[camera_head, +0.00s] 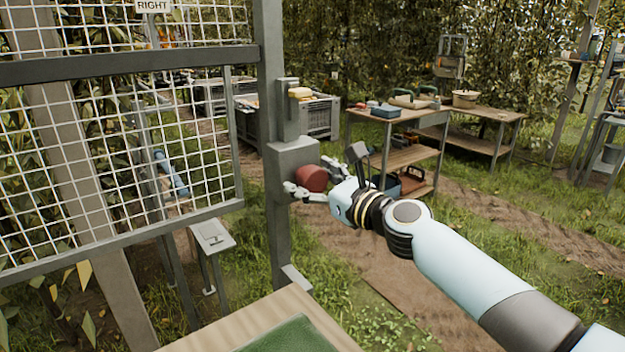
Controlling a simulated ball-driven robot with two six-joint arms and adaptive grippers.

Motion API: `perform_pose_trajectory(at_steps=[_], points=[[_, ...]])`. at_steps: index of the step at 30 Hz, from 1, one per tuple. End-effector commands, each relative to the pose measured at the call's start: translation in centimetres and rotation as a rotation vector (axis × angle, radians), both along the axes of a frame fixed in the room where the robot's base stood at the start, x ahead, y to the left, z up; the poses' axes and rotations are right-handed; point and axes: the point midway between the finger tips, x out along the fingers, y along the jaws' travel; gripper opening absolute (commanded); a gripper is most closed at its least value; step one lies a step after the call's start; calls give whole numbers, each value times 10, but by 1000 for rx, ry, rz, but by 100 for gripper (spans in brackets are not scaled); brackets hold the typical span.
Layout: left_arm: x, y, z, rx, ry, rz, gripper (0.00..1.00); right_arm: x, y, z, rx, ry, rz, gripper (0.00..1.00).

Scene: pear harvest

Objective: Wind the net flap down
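The net flap (110,58) is a white wire mesh in grey bars, filling the left of the head view. A lower mesh panel (120,165) continues below its grey bar. On the grey post right of the mesh is a grey box (292,158) with a round dark red knob (311,178). My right gripper (311,175) is at this knob, one finger along its lower left side and the other by its upper right. Whether the fingers press on the knob cannot be told. My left gripper is not in view.
A sign reading RIGHT (153,6) hangs at the top. A wooden-edged board with a green top (255,320) is at the bottom. Behind are grey crates (318,118) and wooden tables (490,112) with items on them. Grass and a dirt path lie between.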

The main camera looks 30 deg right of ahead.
Motion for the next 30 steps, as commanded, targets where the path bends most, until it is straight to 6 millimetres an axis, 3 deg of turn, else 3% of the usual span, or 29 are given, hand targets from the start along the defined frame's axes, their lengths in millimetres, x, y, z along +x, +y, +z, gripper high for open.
perform_pose_trajectory(at_steps=[2, 11, 22, 30], points=[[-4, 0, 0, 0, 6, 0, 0, 0, 0, 0, 0, 0, 0, 62], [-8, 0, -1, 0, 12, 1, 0, 0, 0, 0, 0, 0, 0, 23], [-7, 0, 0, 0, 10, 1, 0, 0, 0, 0, -57, -7, 0, 21], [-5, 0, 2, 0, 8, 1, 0, -1, 1, 0, -240, -33, 1, 21]])
